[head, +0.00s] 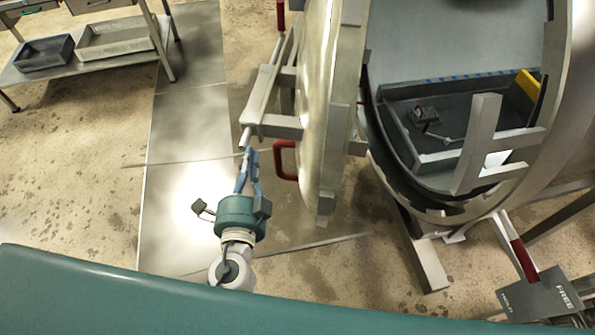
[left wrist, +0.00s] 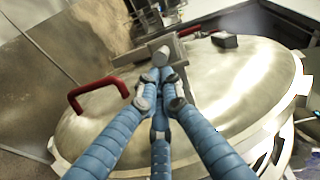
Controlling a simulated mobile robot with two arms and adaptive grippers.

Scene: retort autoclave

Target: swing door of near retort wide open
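The near retort's round metal door (head: 325,100) stands swung out from its opening, seen nearly edge-on in the head view. A red handle (head: 285,160) sits on its outer face, beside a metal bar frame (head: 270,125). My left gripper (head: 251,152) is at the lower end of this frame. In the left wrist view its blue fingers (left wrist: 160,88) converge with tips close together, just below a round bar end (left wrist: 160,56). I cannot tell whether they touch it. The door face (left wrist: 230,80) and red handle (left wrist: 95,93) lie behind. My right gripper is not in view.
The retort shell (head: 470,205) is at the right, with a dark tray (head: 435,160) inside. A HOLD/FREE panel (head: 540,295) is at bottom right. A shelf rack (head: 95,65) with bins stands at upper left. The floor (head: 70,160) left of the door is clear.

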